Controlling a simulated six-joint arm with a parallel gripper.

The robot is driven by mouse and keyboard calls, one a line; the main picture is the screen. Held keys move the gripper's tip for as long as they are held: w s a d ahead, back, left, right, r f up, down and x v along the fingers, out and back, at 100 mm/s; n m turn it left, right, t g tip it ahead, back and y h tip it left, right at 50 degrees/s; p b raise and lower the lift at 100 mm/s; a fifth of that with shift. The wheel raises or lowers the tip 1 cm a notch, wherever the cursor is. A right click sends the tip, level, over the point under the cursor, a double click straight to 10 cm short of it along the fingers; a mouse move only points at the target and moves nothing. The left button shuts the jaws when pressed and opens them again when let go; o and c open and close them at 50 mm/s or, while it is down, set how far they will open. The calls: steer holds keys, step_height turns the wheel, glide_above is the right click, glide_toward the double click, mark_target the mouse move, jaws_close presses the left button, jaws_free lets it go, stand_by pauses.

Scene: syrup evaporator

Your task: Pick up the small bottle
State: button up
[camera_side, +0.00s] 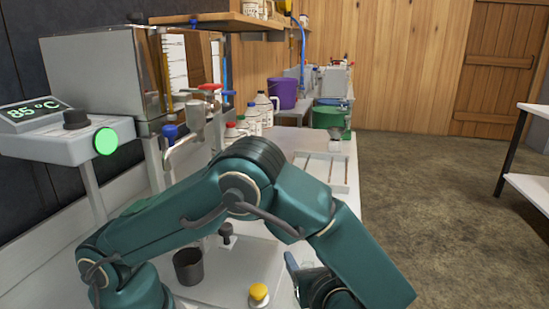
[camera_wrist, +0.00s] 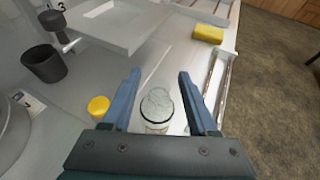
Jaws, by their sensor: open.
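In the wrist view, a small clear glass bottle (camera_wrist: 157,107) stands on the pale worktop, seen from above. My gripper (camera_wrist: 158,75) is open, with one blue finger to the left of the bottle and one to the right. There are gaps between the fingers and the glass. The lower part of the bottle is hidden by the gripper's body. In the side view, my gripper (camera_side: 291,262) shows only in part behind my arm, low in the picture, and I cannot make out the bottle there.
A yellow-capped item (camera_wrist: 98,106) stands just left of the left finger. A dark cup (camera_wrist: 42,63) is further left. A white tray (camera_wrist: 118,25) and a yellow sponge (camera_wrist: 208,34) lie beyond. Several jugs (camera_side: 264,110) stand at the back; the digital display (camera_side: 34,113) reads 85 °C.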

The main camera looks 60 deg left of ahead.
steer(key=shift+x, duration=1.05)
jaws_close()
stand_by(0.6)
